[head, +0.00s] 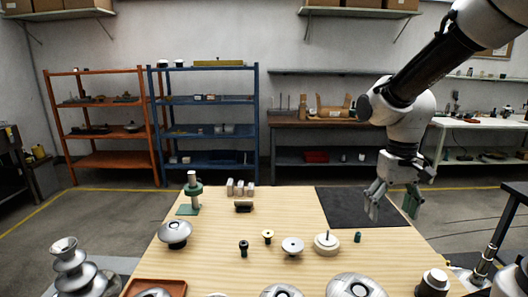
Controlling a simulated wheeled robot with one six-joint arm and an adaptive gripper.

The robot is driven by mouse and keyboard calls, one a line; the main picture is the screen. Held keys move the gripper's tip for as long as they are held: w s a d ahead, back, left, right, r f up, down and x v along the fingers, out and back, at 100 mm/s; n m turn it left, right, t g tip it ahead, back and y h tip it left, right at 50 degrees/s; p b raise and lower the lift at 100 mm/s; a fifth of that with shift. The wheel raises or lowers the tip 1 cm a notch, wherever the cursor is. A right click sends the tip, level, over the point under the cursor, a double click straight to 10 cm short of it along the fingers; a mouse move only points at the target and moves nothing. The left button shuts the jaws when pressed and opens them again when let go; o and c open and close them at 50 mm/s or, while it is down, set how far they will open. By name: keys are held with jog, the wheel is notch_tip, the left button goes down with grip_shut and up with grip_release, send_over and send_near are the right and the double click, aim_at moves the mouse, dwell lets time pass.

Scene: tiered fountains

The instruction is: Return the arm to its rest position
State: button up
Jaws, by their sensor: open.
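My arm reaches in from the upper right in the head view. My gripper (392,205) hangs from it, fingers pointing down and spread apart, with nothing between them. It is above the right part of the wooden table (215,255), in front of the dark mat (352,207) at the table's far right. One finger looks light grey and the other dark green. How high the fingertips are above the table is hard to tell.
On the table are a green-based post (193,195), a metal dome (174,233), a white disc with a pin (327,243), a small grey disc (292,246) and a dark peg (244,248). A tiered metal fountain (72,268) stands at the lower left. The dark mat looks bare.

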jog(key=s+d+r+t, duration=0.5)
jog(key=s+r, duration=0.4)
jog(key=s, duration=0.3)
jog(key=shift+d, duration=0.65)
